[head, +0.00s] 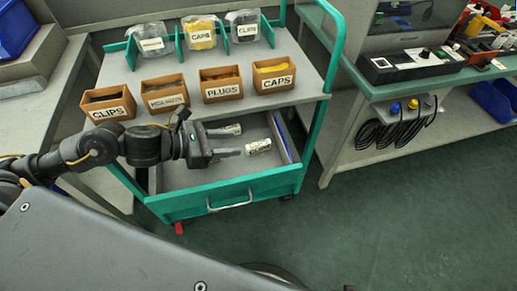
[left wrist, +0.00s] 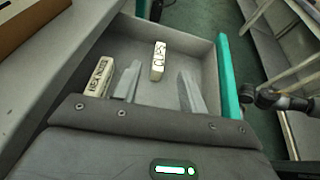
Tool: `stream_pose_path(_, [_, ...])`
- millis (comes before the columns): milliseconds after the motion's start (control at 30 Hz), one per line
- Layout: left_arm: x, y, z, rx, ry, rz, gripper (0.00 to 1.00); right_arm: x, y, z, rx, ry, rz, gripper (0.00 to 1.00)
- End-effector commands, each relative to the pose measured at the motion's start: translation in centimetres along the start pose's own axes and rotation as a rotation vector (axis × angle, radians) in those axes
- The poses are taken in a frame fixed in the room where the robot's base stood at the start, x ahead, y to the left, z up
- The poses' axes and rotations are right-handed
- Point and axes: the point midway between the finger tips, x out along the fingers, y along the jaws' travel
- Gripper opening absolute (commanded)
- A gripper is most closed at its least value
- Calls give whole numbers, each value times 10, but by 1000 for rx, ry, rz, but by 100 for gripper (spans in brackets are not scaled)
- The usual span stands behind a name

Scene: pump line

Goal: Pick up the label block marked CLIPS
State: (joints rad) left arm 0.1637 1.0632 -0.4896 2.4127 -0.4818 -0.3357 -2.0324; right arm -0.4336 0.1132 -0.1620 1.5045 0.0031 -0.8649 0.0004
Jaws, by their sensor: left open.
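The white label block marked CLIPS (head: 258,146) lies in the open drawer of the green cart; it also shows in the left wrist view (left wrist: 158,61), ahead of my fingertips. A second white block, marked HEX NUTS (left wrist: 99,77), lies beside my left finger in that view; it also shows in the head view (head: 228,130). My left gripper (head: 238,141) reaches over the drawer, open, its fingers pointing toward the CLIPS block. In the left wrist view nothing is between the fingers (left wrist: 159,77). My right gripper is not in view.
The drawer (head: 205,204) has raised walls around the blocks. Wooden bins marked CLIPS (head: 107,112), PLUGS (head: 221,92) and CAPS (head: 275,83), plus another (head: 164,102), stand on the cart top above. Open floor lies to the right.

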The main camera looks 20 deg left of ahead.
Motion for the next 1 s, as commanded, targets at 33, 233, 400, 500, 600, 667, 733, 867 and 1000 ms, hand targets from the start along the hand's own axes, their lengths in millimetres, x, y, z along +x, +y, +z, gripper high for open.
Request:
stream_pose_path(33, [1, 0, 1, 0, -1, 0, 42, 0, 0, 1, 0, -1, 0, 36])
stream_pose_path(233, [26, 0, 3, -3, -4, -1, 42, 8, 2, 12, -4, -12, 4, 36])
stream_pose_path(400, [49, 0, 2, -2, -2, 0, 42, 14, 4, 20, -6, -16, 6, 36])
stream_pose_path(500, [55, 0, 1, 0, 0, 0, 42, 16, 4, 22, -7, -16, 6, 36])
stream_pose_path(600, [56, 0, 1, 0, 1, 0, 42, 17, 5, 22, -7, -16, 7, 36])
stream_pose_path(667, [58, 0, 1, -1, 0, 0, 42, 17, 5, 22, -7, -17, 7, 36])
stream_pose_path(733, [64, 0, 2, -3, -1, 0, 42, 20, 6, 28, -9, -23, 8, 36])
stream_pose_path(867, [85, -1, 5, -3, -2, -2, 42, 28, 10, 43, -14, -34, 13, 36])
stream_pose_path(1000, [102, 0, 3, -2, -1, -1, 42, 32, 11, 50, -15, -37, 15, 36])
